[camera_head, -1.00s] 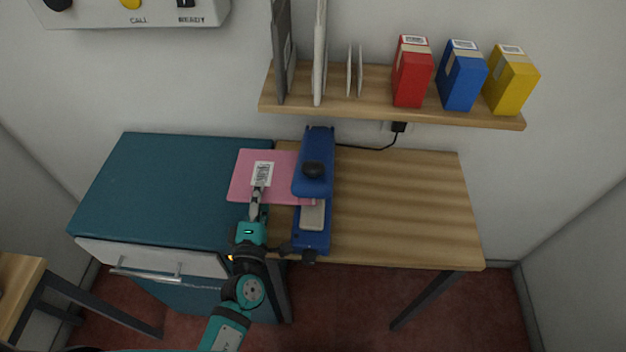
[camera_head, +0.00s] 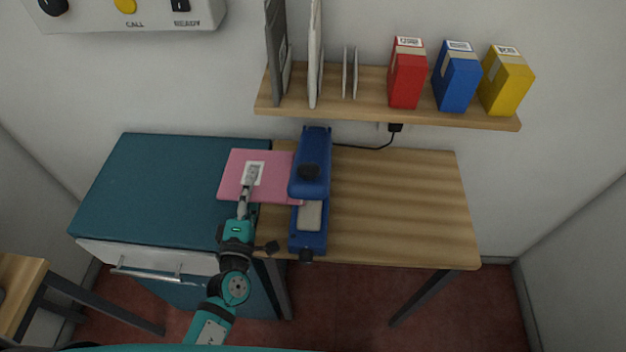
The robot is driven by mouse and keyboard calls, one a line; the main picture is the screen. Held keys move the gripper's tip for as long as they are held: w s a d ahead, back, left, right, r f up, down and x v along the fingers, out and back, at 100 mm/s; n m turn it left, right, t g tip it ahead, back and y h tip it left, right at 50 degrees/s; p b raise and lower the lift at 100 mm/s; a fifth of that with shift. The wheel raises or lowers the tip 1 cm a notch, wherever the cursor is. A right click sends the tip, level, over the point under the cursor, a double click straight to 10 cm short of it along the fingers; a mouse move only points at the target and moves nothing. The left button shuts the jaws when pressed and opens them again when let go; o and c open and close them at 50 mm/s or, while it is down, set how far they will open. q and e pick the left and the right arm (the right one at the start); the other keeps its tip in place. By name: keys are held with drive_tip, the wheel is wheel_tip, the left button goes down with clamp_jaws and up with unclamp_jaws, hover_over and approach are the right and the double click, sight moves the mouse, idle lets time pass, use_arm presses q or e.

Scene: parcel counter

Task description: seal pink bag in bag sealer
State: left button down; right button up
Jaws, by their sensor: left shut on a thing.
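The pink bag (camera_head: 232,180) is a flat pink packet with a white label. It lies across the seam between the teal cabinet top and the wooden table. The blue bag sealer (camera_head: 310,178) stands on the table with a dark knob on its upper arm. The bag's right edge is at the sealer, its end partly hidden by the sealer's arm; I cannot tell how far it reaches in. My left gripper (camera_head: 250,182) is shut on the bag near the label, partly covering it. My right gripper is not in view.
The teal cabinet (camera_head: 150,190) is clear left of the bag. The wooden table (camera_head: 400,200) is clear right of the sealer. A shelf (camera_head: 370,111) above holds red, blue and yellow boxes and upright flat items. A black cable runs to the wall.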

sight(222, 190)
use_arm(q)
drive_tip(key=shift+a, duration=3.05)
